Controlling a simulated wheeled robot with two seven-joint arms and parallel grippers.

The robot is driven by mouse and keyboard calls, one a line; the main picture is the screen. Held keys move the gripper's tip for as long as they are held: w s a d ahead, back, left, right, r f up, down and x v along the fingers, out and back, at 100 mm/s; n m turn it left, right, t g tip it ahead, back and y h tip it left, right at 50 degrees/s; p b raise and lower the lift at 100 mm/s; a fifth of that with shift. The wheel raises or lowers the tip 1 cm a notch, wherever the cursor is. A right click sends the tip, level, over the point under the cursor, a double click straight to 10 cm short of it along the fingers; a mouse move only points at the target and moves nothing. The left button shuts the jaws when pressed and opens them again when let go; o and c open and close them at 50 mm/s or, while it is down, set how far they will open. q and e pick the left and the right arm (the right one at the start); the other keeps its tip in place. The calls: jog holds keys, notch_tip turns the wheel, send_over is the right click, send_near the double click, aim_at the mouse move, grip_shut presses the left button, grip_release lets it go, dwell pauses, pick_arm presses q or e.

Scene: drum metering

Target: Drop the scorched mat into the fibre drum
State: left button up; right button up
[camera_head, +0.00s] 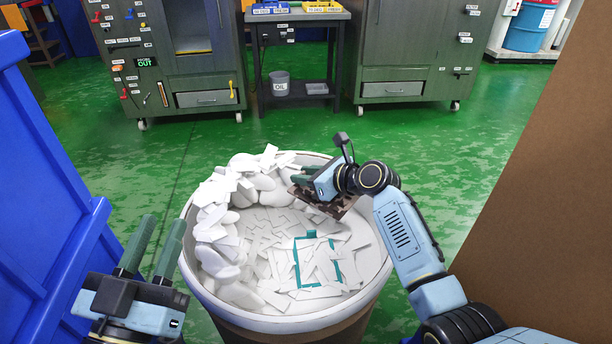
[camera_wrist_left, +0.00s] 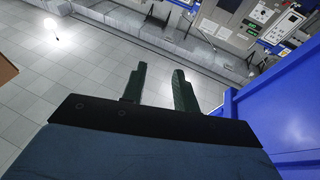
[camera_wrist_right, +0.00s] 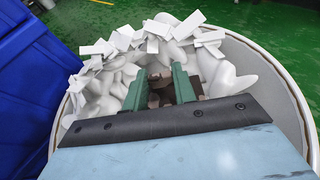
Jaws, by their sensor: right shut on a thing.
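The fibre drum (camera_head: 282,325) stands open in front of me, with a white rim and brown wall. It is filled with white pieces, heaped at the back left. My right gripper (camera_head: 303,184) is over the back right part of the drum, shut on the scorched mat (camera_head: 336,208), a brown and dark blotched piece. The mat also shows between the fingers in the right wrist view (camera_wrist_right: 161,92), partly hidden by the gripper. My left gripper (camera_head: 162,226) is open and empty, left of the drum. In the left wrist view its fingers are apart (camera_wrist_left: 158,80).
A teal rectangular outline (camera_head: 297,270) lies among the white pieces inside the drum. A blue container (camera_head: 45,210) stands close on the left, and a brown panel (camera_head: 545,210) on the right. Green floor (camera_head: 290,130) is clear behind the drum, before the grey cabinets (camera_head: 195,60).

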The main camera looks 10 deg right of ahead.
pick_arm(q)
jog(key=shift+s+d+r+t+h, duration=0.1)
jog(key=shift+s+r+t+h, duration=0.2)
jog(key=shift+r, duration=0.3)
jog(key=shift+s+r+t+h, duration=0.1)
jog(key=shift+s+r+t, duration=0.05)
jog(key=shift+r+t, duration=0.35)
pick_arm(e)
jog(key=shift+f, duration=0.15)
jog(key=o, duration=1.1)
